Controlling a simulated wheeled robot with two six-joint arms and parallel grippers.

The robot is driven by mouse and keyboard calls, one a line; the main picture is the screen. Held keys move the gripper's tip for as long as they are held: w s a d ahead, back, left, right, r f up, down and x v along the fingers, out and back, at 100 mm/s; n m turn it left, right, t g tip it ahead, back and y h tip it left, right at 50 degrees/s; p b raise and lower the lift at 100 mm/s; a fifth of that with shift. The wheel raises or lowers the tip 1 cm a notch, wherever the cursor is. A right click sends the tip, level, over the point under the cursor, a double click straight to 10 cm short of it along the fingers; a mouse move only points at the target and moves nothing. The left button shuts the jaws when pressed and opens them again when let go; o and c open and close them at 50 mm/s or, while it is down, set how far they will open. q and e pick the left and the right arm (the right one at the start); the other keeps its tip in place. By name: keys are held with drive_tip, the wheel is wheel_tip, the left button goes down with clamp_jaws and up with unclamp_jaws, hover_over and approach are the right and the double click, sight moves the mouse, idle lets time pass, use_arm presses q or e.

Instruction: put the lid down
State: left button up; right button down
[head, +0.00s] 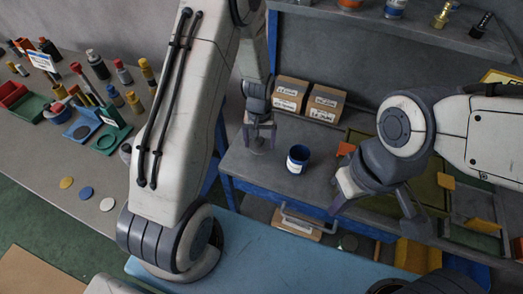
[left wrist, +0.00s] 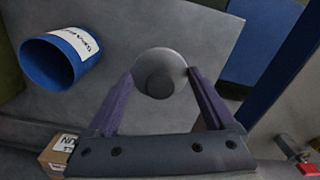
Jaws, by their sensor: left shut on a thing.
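A round grey lid (left wrist: 158,73) with a darker round middle sits between the fingertips of my left gripper (left wrist: 161,74) in the left wrist view. The fingers touch its rim on both sides. In the head view my left gripper (head: 259,142) is over the grey table, left of a blue cup (head: 298,158) with a white label. The lid is hard to make out there, and I cannot tell whether it touches the table. The cup is open at the top and also shows in the left wrist view (left wrist: 60,58). My right gripper (head: 381,208) is open and empty, right of the cup.
Two cardboard boxes (head: 308,98) stand at the back of the grey table (head: 245,170). A shelf (head: 420,32) with small items is above. A side bench (head: 45,160) at left holds bottles, bins and discs. The table around the cup is mostly clear.

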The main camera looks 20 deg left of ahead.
sight(260, 157)
use_arm(q)
wheel_tip(260, 157, down, 5)
drive_tip(key=shift+p, duration=0.5)
drive_tip(key=shift+f, duration=0.2)
drive_tip(key=shift+f, duration=0.2)
drive_tip(key=o, duration=1.1)
drive_tip(key=shift+r, duration=0.15)
